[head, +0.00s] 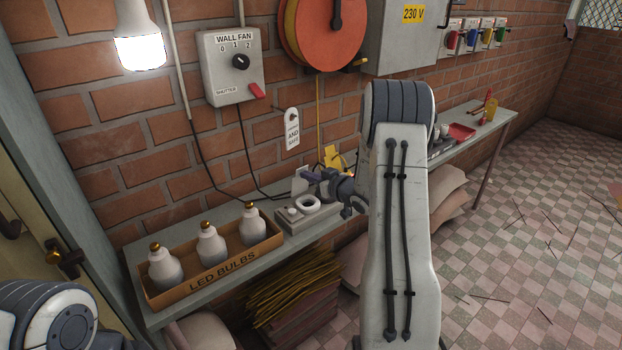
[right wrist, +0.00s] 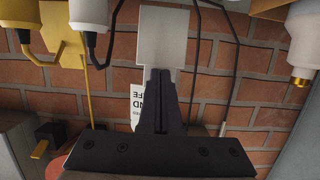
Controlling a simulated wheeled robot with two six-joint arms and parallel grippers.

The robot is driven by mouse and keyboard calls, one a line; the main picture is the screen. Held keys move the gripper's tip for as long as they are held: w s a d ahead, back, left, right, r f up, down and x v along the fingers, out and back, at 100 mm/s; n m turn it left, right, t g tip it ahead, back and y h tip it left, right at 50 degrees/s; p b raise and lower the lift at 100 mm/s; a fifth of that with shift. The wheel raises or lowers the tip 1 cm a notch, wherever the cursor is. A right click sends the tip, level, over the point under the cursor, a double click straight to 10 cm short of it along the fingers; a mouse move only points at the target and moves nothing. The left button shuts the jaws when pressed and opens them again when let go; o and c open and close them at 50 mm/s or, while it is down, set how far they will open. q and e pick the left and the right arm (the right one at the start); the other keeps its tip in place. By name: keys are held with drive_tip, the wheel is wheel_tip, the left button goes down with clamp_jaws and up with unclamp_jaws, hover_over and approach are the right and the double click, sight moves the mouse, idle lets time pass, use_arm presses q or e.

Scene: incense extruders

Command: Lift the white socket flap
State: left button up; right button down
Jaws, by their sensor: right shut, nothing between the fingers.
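The white socket flap (head: 300,182) stands upright at the back of a grey socket block (head: 296,222) on the wall shelf. A white ring-shaped socket (head: 308,205) shows in front of it. My right gripper (head: 312,176) is shut and empty beside the flap. In the right wrist view, which looks upside down, the pale flap (right wrist: 163,35) is directly in line with my closed fingertips (right wrist: 160,74). I cannot tell if they touch it. My left gripper is out of view; only part of my left arm shows at the lower left.
A box of LED bulbs (head: 216,272) stands left of the block. A yellow plate (head: 334,158) is behind my gripper. A fan switch box (head: 232,66), an orange reel (head: 322,32) and a paper tag (head: 291,129) hang on the brick wall. A red tray (head: 461,132) lies farther right.

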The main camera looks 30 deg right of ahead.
drive_tip(key=shift+w, duration=0.15)
drive_tip(key=shift+r+x, duration=0.25)
drive_tip(key=shift+x, duration=0.8)
drive_tip(key=p+v, duration=0.2)
drive_tip(key=v, duration=0.6)
drive_tip(key=shift+a, duration=0.15)
